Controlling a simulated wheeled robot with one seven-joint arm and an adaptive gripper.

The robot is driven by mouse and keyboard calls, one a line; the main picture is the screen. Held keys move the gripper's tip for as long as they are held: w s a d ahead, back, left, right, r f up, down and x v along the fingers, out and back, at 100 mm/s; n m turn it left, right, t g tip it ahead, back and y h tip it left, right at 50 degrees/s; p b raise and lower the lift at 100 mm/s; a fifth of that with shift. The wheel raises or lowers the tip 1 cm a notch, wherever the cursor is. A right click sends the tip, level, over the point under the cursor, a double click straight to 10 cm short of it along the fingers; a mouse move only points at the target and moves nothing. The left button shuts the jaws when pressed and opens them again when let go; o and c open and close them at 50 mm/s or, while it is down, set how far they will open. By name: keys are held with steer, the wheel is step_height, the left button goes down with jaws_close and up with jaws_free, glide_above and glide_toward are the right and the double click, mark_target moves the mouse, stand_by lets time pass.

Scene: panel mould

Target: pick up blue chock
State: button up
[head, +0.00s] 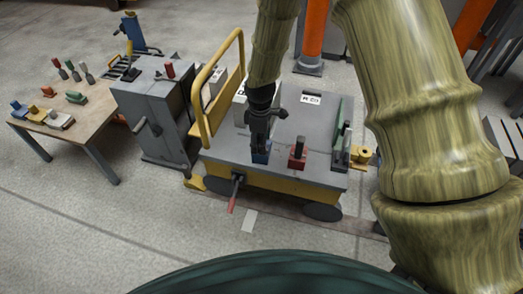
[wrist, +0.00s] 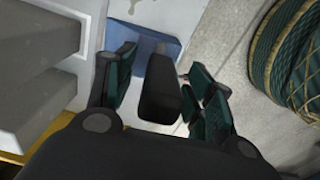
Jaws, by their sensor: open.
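The blue chock (head: 260,158) stands on the grey deck of the yellow cart (head: 226,157), mostly hidden under my gripper (head: 262,138) in the head view. In the wrist view the blue chock (wrist: 148,62) shows as a flat blue block with a dark upright handle. My gripper (wrist: 162,92) is open, with one finger on each side of the dark handle. I cannot tell whether either finger touches it.
A red chock (head: 297,158) with a dark handle stands just right on the deck. A green upright panel (head: 339,128) is at the deck's right side. The yellow push rail (head: 207,98) rises at the left. A table (head: 88,122) with several coloured pieces is farther left.

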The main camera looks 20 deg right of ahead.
steer(key=shift+r, duration=0.1)
steer(key=shift+c, duration=0.4)
jaws_close()
steer(key=shift+r, duration=0.15)
